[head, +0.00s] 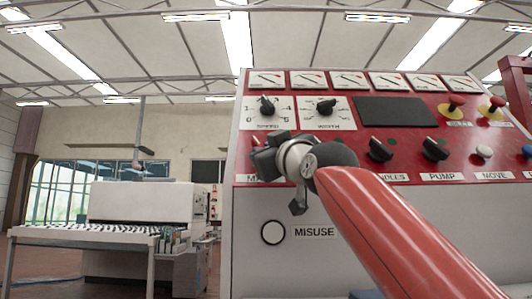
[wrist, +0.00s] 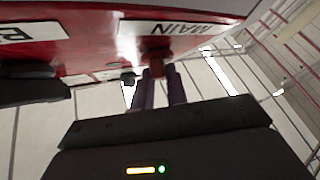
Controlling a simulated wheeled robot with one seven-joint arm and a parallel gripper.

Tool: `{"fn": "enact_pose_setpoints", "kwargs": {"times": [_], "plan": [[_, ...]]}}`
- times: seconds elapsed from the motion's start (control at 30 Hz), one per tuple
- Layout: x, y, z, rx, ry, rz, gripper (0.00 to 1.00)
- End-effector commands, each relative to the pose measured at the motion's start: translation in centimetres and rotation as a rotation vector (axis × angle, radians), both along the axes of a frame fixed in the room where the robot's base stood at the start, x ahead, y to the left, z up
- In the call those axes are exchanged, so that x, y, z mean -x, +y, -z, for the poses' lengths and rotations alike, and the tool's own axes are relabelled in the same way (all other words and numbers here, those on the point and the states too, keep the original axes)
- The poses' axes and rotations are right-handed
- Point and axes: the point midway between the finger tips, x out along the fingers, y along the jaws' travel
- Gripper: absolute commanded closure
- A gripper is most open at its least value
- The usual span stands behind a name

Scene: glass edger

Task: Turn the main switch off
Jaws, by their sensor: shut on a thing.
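The main switch (wrist: 155,57) is a small dark reddish knob on the red control panel (head: 345,143). In the wrist view it sits beside the upside-down MAIN label (wrist: 182,29). My gripper (wrist: 160,75) has its two fingers closed on the switch, one on each side. In the head view my gripper (head: 260,160) is at the panel's lower left corner. It hides the switch and most of its label there, so I cannot tell which way the knob points.
Right of my gripper are the black SPINDLES knob (head: 380,149) and PUMP knob (head: 435,149). The SPEED dial (head: 266,106) and WIDTH dial (head: 325,106) are above. Red emergency buttons (head: 456,102) are at upper right. A white machine with a roller table (head: 85,236) stands at left.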

Motion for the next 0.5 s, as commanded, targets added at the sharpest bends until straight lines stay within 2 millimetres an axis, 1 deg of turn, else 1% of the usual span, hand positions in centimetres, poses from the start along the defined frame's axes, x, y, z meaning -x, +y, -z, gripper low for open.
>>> {"fn": "enact_pose_setpoints", "kwargs": {"times": [0.47, 0.5], "plan": [[0.16, 0.02, -0.24, 0.002, -0.006, -0.001, 1.0], [0.16, 0.01, -0.24, 0.002, -0.006, -0.001, 0.83]]}}
